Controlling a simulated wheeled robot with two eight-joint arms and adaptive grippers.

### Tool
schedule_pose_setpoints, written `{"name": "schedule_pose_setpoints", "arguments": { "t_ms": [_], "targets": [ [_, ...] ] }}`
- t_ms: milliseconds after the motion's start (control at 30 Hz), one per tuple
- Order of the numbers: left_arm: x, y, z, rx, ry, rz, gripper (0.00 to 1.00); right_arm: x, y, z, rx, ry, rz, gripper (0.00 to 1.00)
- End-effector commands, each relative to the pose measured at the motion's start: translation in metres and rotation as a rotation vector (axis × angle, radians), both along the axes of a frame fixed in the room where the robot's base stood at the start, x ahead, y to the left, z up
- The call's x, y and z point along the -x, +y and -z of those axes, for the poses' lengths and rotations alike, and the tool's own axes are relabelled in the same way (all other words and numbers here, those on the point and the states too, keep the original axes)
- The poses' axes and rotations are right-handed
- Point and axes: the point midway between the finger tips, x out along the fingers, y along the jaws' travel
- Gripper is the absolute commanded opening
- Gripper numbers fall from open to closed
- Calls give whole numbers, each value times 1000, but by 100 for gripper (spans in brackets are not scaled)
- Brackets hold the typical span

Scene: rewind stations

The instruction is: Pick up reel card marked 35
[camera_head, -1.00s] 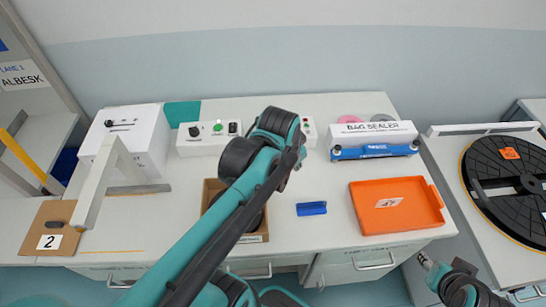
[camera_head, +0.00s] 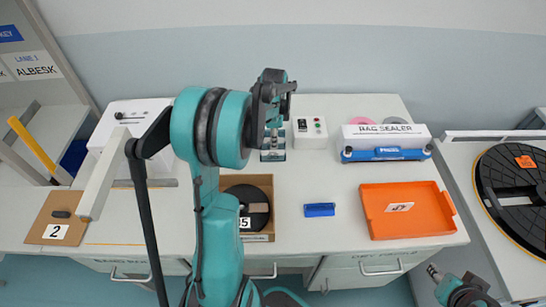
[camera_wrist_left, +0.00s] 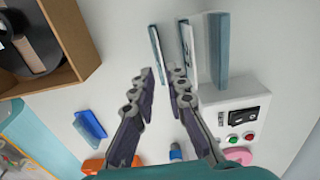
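A black reel in an open cardboard box (camera_head: 262,238) bears a white card (camera_head: 244,222) whose visible marking ends in 5. My arm hides part of card and box. My left gripper (camera_head: 274,122) is above the table behind the box. Thin upright blue-grey plates (camera_wrist_left: 218,48) stand just beyond the fingertips. The box and reel (camera_wrist_left: 38,38) lie off to the left there; no card marking is readable. My right gripper (camera_head: 434,272) is low at the right, its fingers unclear.
A blue block (camera_head: 319,210) and an orange tray (camera_head: 448,226) lie right of the box. The bag sealer (camera_head: 386,133) and a button box (camera_head: 309,132) stand behind. A white angled frame (camera_head: 105,185) is at left. A large black disc (camera_head: 500,205) is at far right.

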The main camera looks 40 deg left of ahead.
Motion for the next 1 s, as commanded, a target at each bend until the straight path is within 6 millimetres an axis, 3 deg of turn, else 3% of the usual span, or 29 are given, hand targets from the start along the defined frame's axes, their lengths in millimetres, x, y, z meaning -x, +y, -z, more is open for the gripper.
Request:
{"name": "schedule_pose_setpoints", "arguments": {
  "t_ms": [300, 533, 600, 1000],
  "targets": [
    [0, 4, 46, -1, -1, -1, 14, 0, 0, 23, 0, 0, 0, 40],
    [0, 4, 46, -1, -1, -1, 14, 0, 0, 22, 0, 0, 0, 40],
    [0, 4, 46, -1, -1, -1, 0, 0, 0, 22, 0, 0, 0, 40],
    [0, 4, 45, -1, -2, -1, 0, 0, 0, 21, 0, 0, 0, 40]
  ]
}}
